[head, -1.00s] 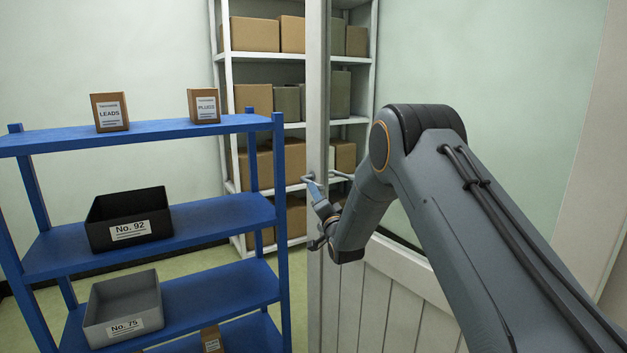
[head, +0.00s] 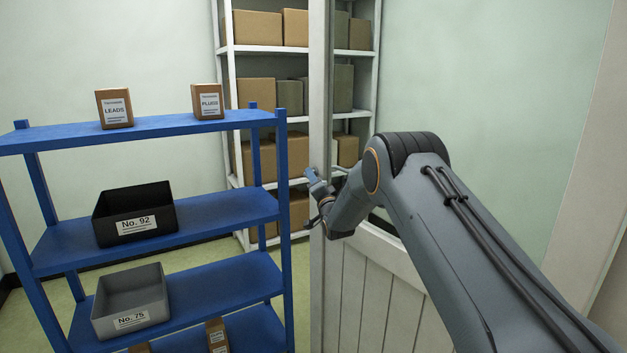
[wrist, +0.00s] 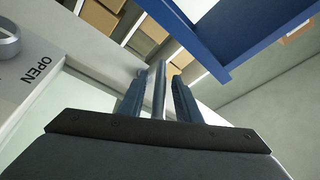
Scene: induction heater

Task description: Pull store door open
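The store door (head: 372,285) has a pale panelled lower half and a glass upper part. Its edge stands upright in the middle of the head view, beside the doorway gap. A metal bar handle (head: 340,171) is near that edge, partly hidden by my arm. My gripper (head: 313,178) is at the handle. In the wrist view, my gripper (wrist: 160,88) has one finger on each side of the metal bar handle (wrist: 158,92). Narrow gaps show between the bar and the fingers, and contact is not visible.
A blue shelf unit (head: 200,215) stands close on the left, holding a black bin (head: 165,213), a grey bin (head: 150,283) and small labelled boxes. A white rack (head: 270,50) with cartons stands behind. Green floor shows between them.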

